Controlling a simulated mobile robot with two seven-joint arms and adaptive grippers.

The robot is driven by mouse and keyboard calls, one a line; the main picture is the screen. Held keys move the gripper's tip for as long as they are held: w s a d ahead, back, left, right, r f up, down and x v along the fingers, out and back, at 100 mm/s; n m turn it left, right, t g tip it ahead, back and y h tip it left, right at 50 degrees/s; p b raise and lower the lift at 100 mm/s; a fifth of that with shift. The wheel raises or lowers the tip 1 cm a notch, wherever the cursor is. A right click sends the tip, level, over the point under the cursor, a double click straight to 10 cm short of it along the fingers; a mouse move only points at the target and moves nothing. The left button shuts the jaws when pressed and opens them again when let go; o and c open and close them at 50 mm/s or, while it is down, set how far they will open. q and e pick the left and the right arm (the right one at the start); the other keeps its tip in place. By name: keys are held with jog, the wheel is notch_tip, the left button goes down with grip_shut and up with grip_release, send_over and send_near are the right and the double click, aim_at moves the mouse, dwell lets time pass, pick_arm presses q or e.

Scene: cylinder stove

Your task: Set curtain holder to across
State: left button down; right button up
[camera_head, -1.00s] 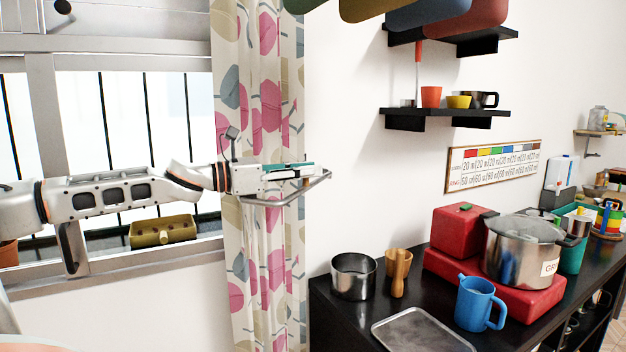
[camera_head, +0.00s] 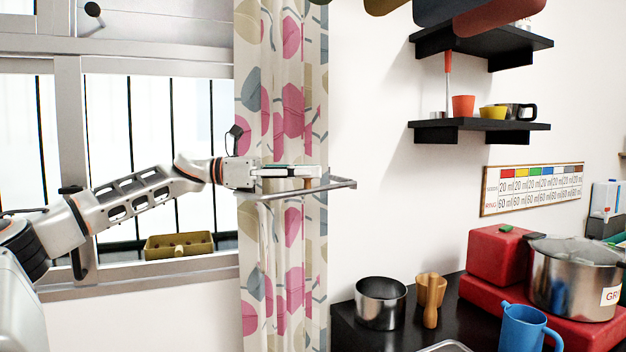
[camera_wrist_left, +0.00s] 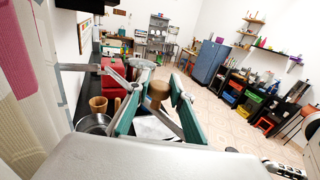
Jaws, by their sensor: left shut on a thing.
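The curtain holder (camera_head: 343,185) is a grey metal bar that sticks out from the wall across the front of the curtain (camera_head: 283,110), with a wooden knob (camera_head: 308,183) on it. My left gripper (camera_head: 312,171) is in front of the curtain, shut on the curtain holder at its knob. In the left wrist view the knob (camera_wrist_left: 158,91) lies between the teal-padded fingers of the left gripper (camera_wrist_left: 157,82). The bar passes diagonally below the knob. The patterned curtain (camera_wrist_left: 20,60) fills the left edge of that view. My right gripper is not in view.
A barred window (camera_head: 150,120) with a yellow planter (camera_head: 180,245) is behind my left arm. Below right, a black counter (camera_head: 350,325) carries a steel ring pot (camera_head: 381,303), a wooden cup, a blue jug (camera_head: 525,328) and a large pot. Black wall shelves (camera_head: 480,130) hang at upper right.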

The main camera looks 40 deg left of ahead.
pick_arm(q)
jog(key=shift+f, duration=0.1)
dwell(0.3)
jog(key=c, duration=1.7)
grip_release()
jog(key=shift+w, duration=0.1)
